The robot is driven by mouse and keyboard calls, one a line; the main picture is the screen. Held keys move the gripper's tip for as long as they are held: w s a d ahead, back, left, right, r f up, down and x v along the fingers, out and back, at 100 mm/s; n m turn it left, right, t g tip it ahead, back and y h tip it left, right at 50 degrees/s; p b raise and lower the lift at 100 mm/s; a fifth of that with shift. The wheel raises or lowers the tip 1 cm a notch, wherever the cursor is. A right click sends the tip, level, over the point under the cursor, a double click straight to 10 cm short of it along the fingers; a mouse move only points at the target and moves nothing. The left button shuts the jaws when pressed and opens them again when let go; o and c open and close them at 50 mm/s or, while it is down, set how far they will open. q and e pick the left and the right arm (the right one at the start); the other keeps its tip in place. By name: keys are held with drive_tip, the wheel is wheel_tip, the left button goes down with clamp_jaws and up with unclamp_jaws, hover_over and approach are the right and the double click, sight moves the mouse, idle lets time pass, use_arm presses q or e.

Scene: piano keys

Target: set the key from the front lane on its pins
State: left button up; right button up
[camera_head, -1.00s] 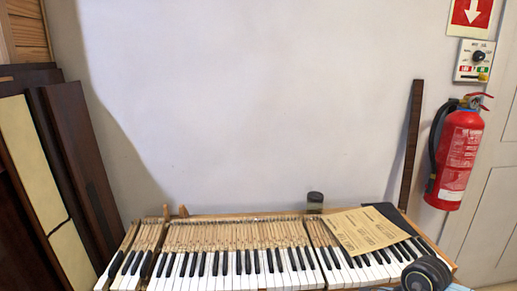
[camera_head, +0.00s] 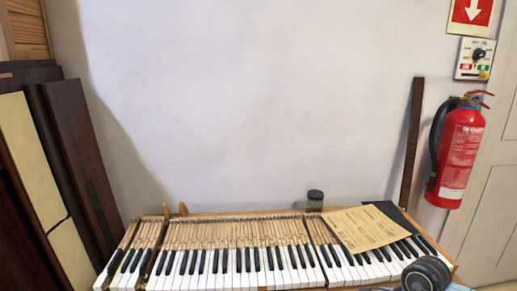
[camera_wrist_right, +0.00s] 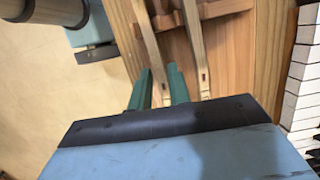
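In the right wrist view, my right gripper (camera_wrist_right: 159,68) has two green fingers standing apart. A pale, long wooden key (camera_wrist_right: 151,40) runs between them; I cannot tell whether either finger touches it. A second pale wooden key (camera_wrist_right: 195,45) lies just right of the fingers, with a small dark slot near its end. Both lie over a wooden rack (camera_wrist_right: 227,50). In the head view, the piano keyboard (camera_head: 240,275) has white and black fronts and bare wooden key sticks behind. Its pins are too small to make out. My left gripper is in neither view.
A printed sheet (camera_head: 362,229) lies over the right part of the keyboard. A small dark-lidded jar (camera_head: 315,200) stands at its back edge. Dark boards (camera_head: 80,150) lean at the left. A red extinguisher (camera_head: 459,155) hangs at the right. White keys (camera_wrist_right: 303,75) border the wrist view.

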drive_tip(key=shift+f+b, duration=0.4)
drive_tip(key=shift+f, duration=0.1)
drive_tip(key=shift+c, duration=0.5)
clamp_jaws()
